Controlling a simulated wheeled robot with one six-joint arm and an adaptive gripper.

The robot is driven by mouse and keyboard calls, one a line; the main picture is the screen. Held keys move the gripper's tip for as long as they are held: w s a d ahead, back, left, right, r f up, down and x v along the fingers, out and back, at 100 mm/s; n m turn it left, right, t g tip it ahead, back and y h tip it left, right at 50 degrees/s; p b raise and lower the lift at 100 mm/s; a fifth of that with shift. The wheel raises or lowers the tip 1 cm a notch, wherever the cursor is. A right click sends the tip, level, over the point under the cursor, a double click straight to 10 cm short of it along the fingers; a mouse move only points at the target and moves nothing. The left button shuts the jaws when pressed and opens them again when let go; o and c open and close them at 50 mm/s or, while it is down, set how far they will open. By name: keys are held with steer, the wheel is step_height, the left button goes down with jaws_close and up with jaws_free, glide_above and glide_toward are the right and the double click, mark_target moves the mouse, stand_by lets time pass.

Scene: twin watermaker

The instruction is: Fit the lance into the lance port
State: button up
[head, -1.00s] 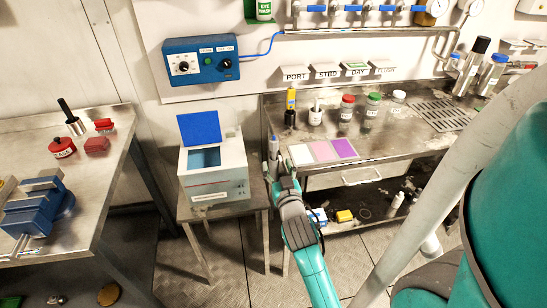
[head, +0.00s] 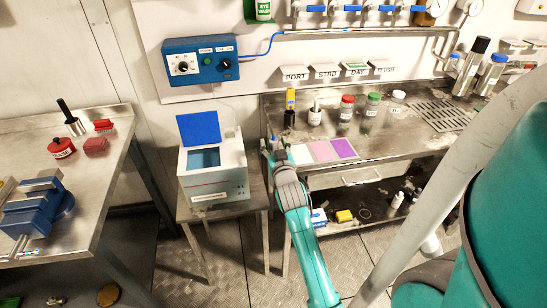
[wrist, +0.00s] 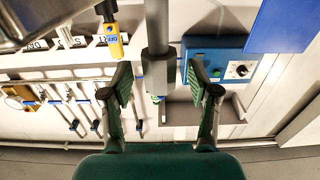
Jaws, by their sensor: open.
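My gripper (head: 275,150) is at the left front corner of the steel bench, to the right of the white box. In the wrist view its two fingers are spread apart (wrist: 158,68). A grey upright rod with a thicker dark collar, which looks like the lance (wrist: 158,40), shows between the fingers with gaps on both sides. In the head view the gripper mostly hides this rod. I cannot make out the lance port for certain in either view.
The white box (head: 228,180) with its blue lid (head: 199,130) raised stands on a small table close left of my gripper. A yellow-topped tester (head: 291,98) stands behind it, with bottles farther right. Coloured pads (head: 321,151) lie on the bench.

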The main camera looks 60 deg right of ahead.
steer(key=shift+w+d, duration=0.25)
steer(key=shift+d, duration=0.1)
jaws_close()
steer(key=shift+r, duration=0.1)
step_height(320, 180, up, 18)
stand_by(0.9)
